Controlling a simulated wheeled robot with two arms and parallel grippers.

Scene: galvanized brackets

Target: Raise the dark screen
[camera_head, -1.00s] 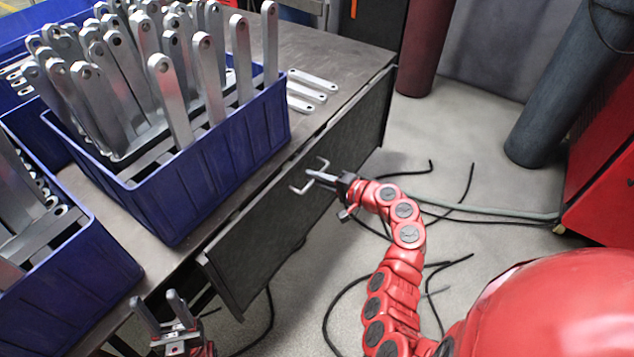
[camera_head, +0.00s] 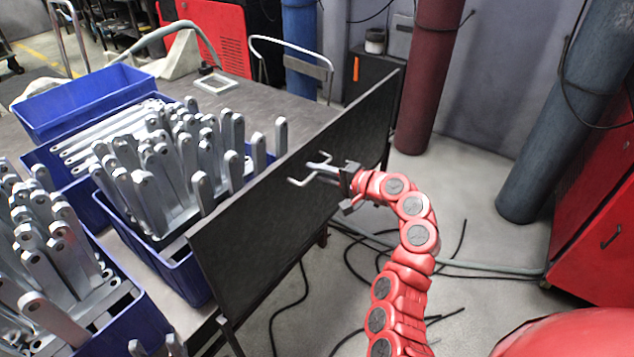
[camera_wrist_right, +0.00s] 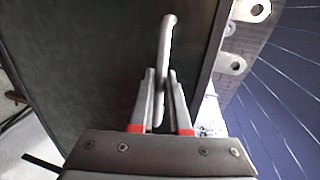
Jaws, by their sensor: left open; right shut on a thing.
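The dark screen (camera_head: 262,222) is a flat dark panel along the table's right edge, its top now above the near bin's rim. A bent metal handle (camera_head: 299,182) sticks out from its face. My right gripper (camera_head: 325,170) is shut on this handle. In the right wrist view the handle (camera_wrist_right: 168,40) runs up between the two fingers (camera_wrist_right: 160,100), with the dark screen (camera_wrist_right: 85,60) behind it. Only the fingertips of my left gripper (camera_head: 155,347) show at the bottom edge; they are apart and empty, clear of the screen.
Blue bins (camera_head: 180,275) full of upright galvanized brackets (camera_head: 150,200) stand on the table behind the screen. An empty-looking blue bin (camera_head: 80,98) is further back. Dark red (camera_head: 428,80) and grey-blue (camera_head: 560,90) cylinders stand at the right. Cables (camera_head: 400,262) lie on the floor.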

